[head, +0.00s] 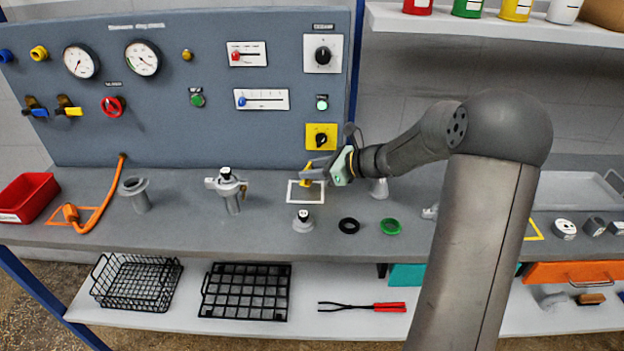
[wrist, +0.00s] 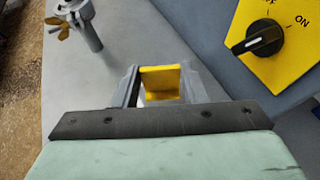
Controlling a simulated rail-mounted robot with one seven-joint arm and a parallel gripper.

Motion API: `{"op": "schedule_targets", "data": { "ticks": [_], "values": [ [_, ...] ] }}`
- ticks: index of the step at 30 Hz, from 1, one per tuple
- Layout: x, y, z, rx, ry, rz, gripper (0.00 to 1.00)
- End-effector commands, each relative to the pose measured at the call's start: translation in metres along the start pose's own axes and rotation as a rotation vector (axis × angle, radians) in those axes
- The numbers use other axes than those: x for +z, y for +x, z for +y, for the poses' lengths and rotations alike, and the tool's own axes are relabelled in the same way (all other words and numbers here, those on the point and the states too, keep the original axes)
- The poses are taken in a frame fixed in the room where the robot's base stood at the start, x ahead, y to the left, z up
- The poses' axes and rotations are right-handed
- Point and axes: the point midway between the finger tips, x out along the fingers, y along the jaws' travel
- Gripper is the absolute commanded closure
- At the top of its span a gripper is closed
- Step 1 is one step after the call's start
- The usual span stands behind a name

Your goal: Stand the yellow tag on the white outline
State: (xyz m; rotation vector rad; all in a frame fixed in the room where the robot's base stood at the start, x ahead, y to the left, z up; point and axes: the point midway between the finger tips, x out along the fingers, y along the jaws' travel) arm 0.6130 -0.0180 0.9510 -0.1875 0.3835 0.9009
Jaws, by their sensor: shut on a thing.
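The yellow tag (head: 306,181) is held between the fingers of my gripper (head: 312,172), over the rear part of the white outline (head: 304,203) on the grey bench. In the wrist view the yellow tag (wrist: 160,82) sits between the two grey fingers (wrist: 163,88), and its lower part is hidden behind the gripper body. The tag looks roughly upright. I cannot tell whether its foot touches the bench. The front of the outline is bare. My fingers and the tag cover some of its back edge.
A grey valve fitting (head: 229,190) stands left of the outline. A small grey knobbed piece (head: 303,222), a black ring (head: 349,226) and a green ring (head: 390,226) lie in front. The panel with a yellow switch plate (head: 321,137) rises close behind.

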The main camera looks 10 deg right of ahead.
Motion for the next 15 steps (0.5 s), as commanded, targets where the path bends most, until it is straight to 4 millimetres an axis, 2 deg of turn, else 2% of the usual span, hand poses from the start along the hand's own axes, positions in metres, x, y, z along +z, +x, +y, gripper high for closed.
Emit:
{"op": "schedule_targets", "data": {
  "ticks": [5, 10, 15],
  "values": [
    [-0.007, 0.013, -0.003, 0.002, 0.003, -0.001, 0.86],
    [-0.031, 0.023, -0.004, 0.001, 0.004, 0.000, 0.86],
    [-0.035, 0.024, -0.004, -0.001, 0.000, 0.000, 0.86]
  ]
}}
